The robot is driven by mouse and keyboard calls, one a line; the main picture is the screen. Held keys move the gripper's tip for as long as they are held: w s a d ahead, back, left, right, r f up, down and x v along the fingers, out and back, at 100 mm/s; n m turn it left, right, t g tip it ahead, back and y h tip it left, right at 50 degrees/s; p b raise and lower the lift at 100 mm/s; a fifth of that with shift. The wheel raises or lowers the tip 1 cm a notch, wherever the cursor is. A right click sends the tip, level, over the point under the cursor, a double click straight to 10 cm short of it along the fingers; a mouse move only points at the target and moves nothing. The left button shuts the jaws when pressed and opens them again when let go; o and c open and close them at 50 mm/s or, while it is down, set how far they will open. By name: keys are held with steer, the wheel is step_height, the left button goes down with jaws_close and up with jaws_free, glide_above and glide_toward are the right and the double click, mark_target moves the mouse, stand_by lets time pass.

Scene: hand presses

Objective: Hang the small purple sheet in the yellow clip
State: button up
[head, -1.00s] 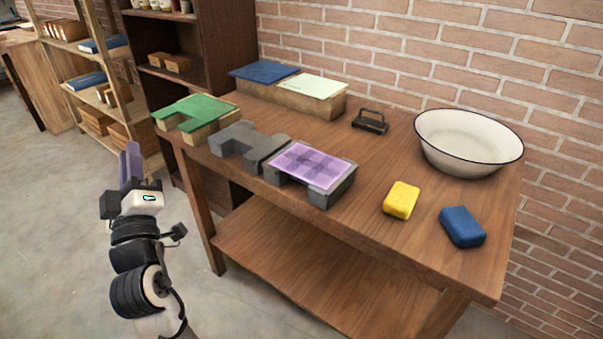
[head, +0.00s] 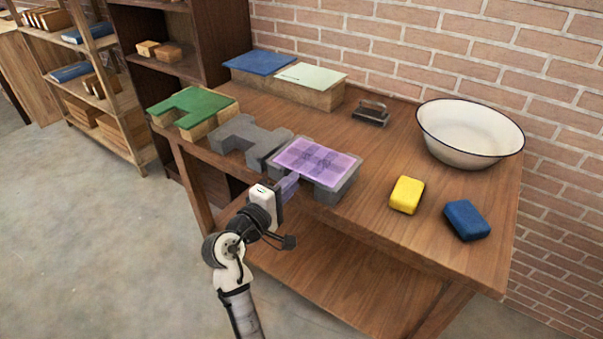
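The small purple sheet (head: 335,156), printed with a darker grid pattern, lies flat on a grey notched block (head: 351,184) at the table's front edge. Its front edge spans the notch of the block. My gripper (head: 291,184) has purple fingers and is at the sheet's front left, just off the table's front edge. Its fingertips point at the notch and look close to the sheet's edge. I cannot tell whether they touch it or how far apart they are. No yellow clip shows in this view.
A second grey block (head: 238,138) and a green sheet (head: 193,105) on a tan block stand left. Blue (head: 262,63) and pale green (head: 308,76) sheets lie behind.

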mark_target(315, 162)
steer(key=shift+p+x, duration=0.4)
steer(key=shift+x, duration=1.8)
steer(key=shift+a, duration=0.1)
jaws_close()
step_height(315, 162, up, 3)
steer(key=p, duration=0.3)
steer(key=shift+r, duration=0.2)
steer(key=shift+f, duration=0.15)
steer(key=shift+s, duration=0.1)
